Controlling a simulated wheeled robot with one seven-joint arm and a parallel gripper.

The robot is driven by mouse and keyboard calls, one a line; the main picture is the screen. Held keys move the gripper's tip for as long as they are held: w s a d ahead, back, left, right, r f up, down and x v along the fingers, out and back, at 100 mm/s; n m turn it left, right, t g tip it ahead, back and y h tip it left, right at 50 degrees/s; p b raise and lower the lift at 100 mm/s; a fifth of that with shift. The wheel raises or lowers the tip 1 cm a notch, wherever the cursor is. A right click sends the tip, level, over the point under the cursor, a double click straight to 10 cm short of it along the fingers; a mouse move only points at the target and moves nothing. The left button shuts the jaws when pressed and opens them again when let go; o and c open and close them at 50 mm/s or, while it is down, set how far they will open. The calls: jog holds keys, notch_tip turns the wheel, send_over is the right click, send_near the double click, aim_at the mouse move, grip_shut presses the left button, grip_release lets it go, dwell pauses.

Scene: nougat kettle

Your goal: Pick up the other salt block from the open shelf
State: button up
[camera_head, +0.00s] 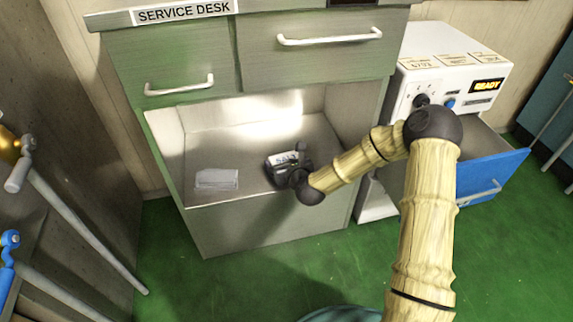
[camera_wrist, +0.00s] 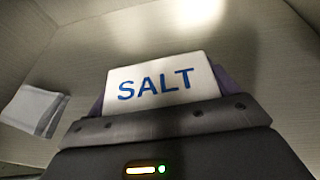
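A white salt block with blue letters SALT (camera_wrist: 160,86) lies between the two fingers of my gripper (camera_wrist: 162,100) in the wrist view. A dark purple finger shows along each side of it, with no gap that I can see. In the head view this salt block (camera_head: 282,160) is at the right part of the open shelf (camera_head: 240,140), partly hidden by my gripper (camera_head: 288,168). It is at or close to the shelf floor; whether it is lifted I cannot tell.
A pale flat block or packet (camera_head: 217,179) lies on the shelf's left part, and also shows in the wrist view (camera_wrist: 34,108). Drawers with white handles (camera_head: 330,39) are above the shelf. A white machine (camera_head: 452,72) with an open blue drawer (camera_head: 495,180) stands at right.

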aim_at(285, 155)
jog(key=c, duration=0.3)
jog(key=shift+c, duration=0.2)
jog(key=shift+r, duration=0.1)
notch_tip(285, 155, up, 10)
jog(key=p, duration=0.6)
jog(key=shift+p, duration=0.35)
